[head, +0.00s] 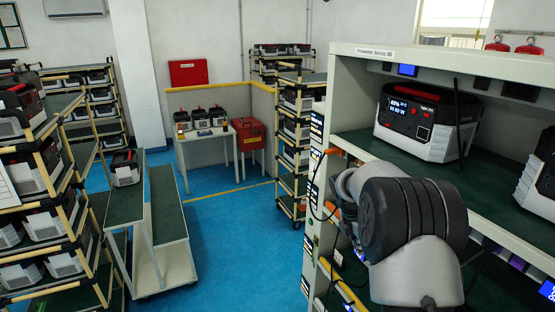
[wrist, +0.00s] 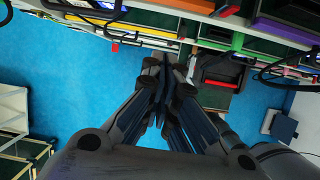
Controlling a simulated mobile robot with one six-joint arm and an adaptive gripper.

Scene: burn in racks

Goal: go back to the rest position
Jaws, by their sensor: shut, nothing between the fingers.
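My gripper (wrist: 165,66) shows in the wrist view with its dark fingers brought together and nothing between them. It points toward the rack's shelf edge with its colored cables, over blue floor. In the head view my arm (head: 410,225) is bent in front of the burn-in rack (head: 455,66) at the right. My gripper is hidden there behind the arm links.
A power station (head: 425,120) with a lit display sits on the rack's upper shelf, close behind my arm. Loose cables hang at the rack's left post. A stepped trolley (head: 176,230) and loaded shelving (head: 58,172) stand at the left. Blue floor (head: 240,225) between is clear.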

